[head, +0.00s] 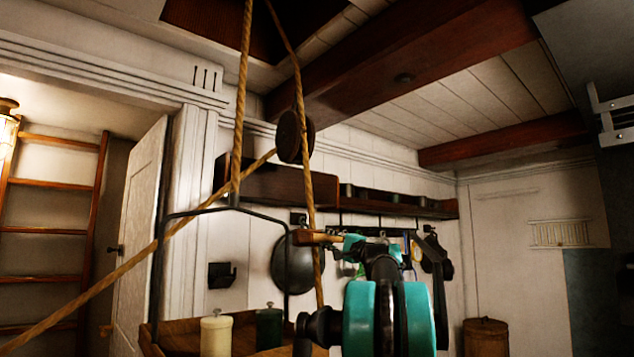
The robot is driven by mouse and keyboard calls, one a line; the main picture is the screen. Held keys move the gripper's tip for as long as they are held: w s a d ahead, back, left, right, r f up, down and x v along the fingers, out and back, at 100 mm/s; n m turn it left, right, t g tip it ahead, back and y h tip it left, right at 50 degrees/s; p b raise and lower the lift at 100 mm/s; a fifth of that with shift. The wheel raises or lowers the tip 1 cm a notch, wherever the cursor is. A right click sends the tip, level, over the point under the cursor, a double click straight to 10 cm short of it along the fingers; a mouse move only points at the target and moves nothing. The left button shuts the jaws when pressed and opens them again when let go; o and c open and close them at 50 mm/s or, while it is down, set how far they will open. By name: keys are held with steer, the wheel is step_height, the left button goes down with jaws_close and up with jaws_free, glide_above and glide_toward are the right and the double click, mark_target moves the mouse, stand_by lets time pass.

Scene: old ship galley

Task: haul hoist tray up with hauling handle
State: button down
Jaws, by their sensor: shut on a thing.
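The hoist tray (150,346) is a wooden tray at the bottom, left of centre, hung from a black metal frame (160,262) on a thick rope (241,110). Its lower part is cut off by the picture edge. A cream canister (215,337) and a dark green canister (269,327) stand in it. The hauling handle (312,238) is a short wooden bar on a second rope, to the right of the frame. My gripper (350,243), with teal parts, is shut on the handle's right end; my arm partly hides the fingers.
A dark round pulley (290,136) hangs above the handle, and another rope (130,262) slants down left from it. A wall shelf (350,190) with hanging pans (292,265) is behind. A wooden ladder (50,230) and white door (140,240) are left, a barrel (485,338) right.

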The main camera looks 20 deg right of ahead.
steer(key=shift+f, duration=0.4)
step_height(320, 180, down, 22)
steer(key=s+d, duration=0.1)
steer(key=d, duration=0.1)
steer(key=shift+s, duration=0.15)
stand_by(0.3)
step_height(320, 180, down, 22)
steer(key=s+d, duration=0.1)
steer(key=d, duration=0.1)
steer(key=shift+r, duration=0.15)
stand_by(0.4)
